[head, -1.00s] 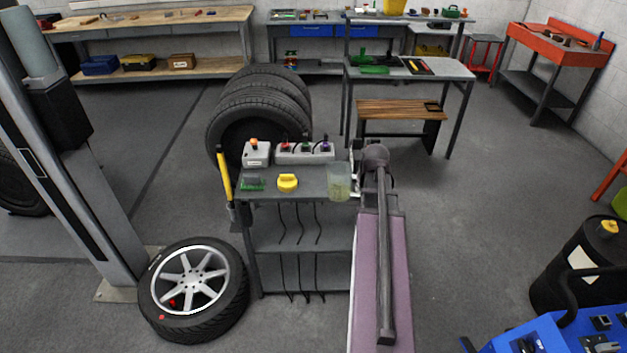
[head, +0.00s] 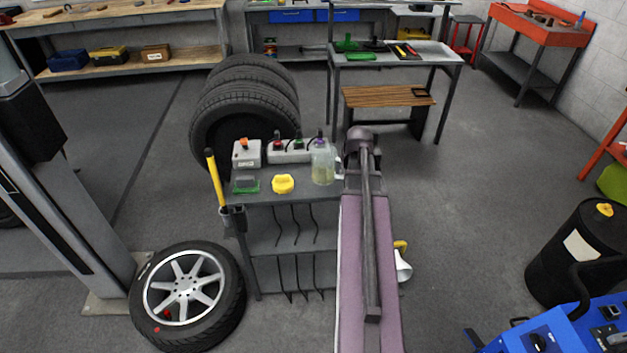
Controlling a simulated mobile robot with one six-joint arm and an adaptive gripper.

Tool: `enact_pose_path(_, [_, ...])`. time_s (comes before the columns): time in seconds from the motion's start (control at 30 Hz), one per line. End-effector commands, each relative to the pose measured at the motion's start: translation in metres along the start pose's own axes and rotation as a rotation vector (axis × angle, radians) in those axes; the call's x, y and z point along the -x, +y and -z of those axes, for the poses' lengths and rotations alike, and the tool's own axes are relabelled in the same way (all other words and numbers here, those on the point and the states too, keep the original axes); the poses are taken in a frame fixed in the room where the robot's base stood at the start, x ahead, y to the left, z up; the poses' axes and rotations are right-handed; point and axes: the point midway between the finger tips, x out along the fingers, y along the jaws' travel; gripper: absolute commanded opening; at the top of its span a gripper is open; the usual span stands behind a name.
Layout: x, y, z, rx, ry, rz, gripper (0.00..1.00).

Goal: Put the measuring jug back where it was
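The measuring jug (head: 323,163) is a clear container with yellowish liquid in its lower part. It is upright over the right end of the grey cart's top (head: 262,198). It overlaps the right end of a button box in the picture. My gripper (head: 345,167) is at the jug's right, at its handle side, below the round end of my arm. The fingers are small and partly covered by the arm, but the jug moves with them, so they appear shut on it. I cannot see clearly whether the jug's base touches the cart top.
On the cart top are a yellow object (head: 283,184), a green-based item (head: 246,184), a grey box with an orange button (head: 246,153) and a longer button box (head: 288,151). Tyres (head: 240,110) stand behind. A white funnel (head: 403,266) shows right of my arm.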

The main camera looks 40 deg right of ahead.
Motion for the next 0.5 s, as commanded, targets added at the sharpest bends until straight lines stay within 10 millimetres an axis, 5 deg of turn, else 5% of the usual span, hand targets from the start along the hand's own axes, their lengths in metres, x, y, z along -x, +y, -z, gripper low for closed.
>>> enact_pose_path(0.5, [-0.0035, -0.0116, -0.0009, 0.017, 0.0, 0.007, 0.0])
